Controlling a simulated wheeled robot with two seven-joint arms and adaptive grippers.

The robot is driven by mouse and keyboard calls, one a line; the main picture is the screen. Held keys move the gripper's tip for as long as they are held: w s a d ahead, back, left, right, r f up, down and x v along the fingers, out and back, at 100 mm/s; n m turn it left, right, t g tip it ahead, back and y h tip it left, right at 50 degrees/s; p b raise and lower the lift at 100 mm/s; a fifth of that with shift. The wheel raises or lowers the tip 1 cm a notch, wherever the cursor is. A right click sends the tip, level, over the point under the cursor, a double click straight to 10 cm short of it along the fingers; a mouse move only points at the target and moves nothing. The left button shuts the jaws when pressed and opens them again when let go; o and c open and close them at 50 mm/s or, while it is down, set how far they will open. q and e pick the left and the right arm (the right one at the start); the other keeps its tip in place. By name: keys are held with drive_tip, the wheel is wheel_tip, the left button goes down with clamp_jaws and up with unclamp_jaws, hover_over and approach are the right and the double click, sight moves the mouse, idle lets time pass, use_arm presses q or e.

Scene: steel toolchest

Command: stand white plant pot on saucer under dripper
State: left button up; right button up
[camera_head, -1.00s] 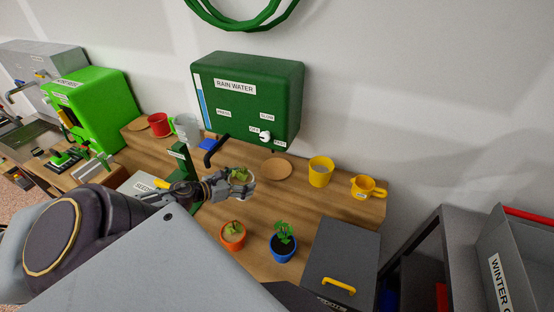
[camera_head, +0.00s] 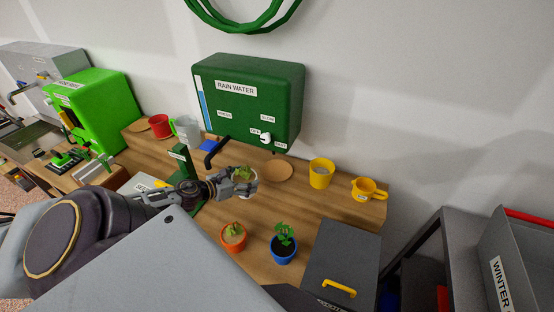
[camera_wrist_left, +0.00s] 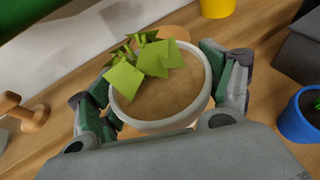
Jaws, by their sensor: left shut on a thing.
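The white plant pot (camera_wrist_left: 160,124), filled with brown soil and a drooping green plant, is held in my left gripper (camera_wrist_left: 163,88), with a finger on each side of it. In the head view my left gripper (camera_head: 238,188) is shut on the pot, which is partly hidden by the fingers. A round tan saucer (camera_head: 278,171) lies empty on the bench just beyond and right of the pot. It shows partly behind the pot in the wrist view (camera_wrist_left: 174,32). The green rain water tank (camera_head: 250,105) is above, with a white knob (camera_head: 265,138). My right gripper is out of view.
A yellow cup (camera_head: 321,174) and yellow jug (camera_head: 367,189) stand right of the saucer. An orange pot (camera_head: 233,238) and blue pot (camera_head: 283,246) stand nearer. A black pipe (camera_head: 214,154) sticks out left of the saucer. A dark box (camera_head: 345,255) is at the right.

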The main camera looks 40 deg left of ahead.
use_arm(q)
drive_tip(key=shift+w+d, duration=0.2)
drive_tip(key=shift+w, duration=1.9)
drive_tip(key=shift+w+d, duration=0.2)
drive_tip(key=shift+w, duration=1.9)
drive_tip(key=shift+w+d, duration=0.2)
drive_tip(key=shift+w, duration=1.9)
drive_tip(key=shift+w+r, duration=0.1)
drive_tip(key=shift+w, duration=0.15)
drive_tip(key=shift+w, duration=1.7)
drive_tip(key=shift+d, duration=0.1)
drive_tip(key=shift+f, duration=0.3)
drive_tip(key=o, duration=1.3)
drive_tip(key=shift+c, duration=0.2)
drive_tip(key=shift+s+r, duration=0.25)
drive_tip(key=shift+s, duration=0.3)
drive_tip(key=d+v, duration=0.1)
drive_tip(key=v, duration=0.9)
drive_tip(key=shift+s+a+r, duration=0.2)
drive_tip(key=shift+s+a, duration=0.2)
drive_tip(key=shift+a, duration=0.15)
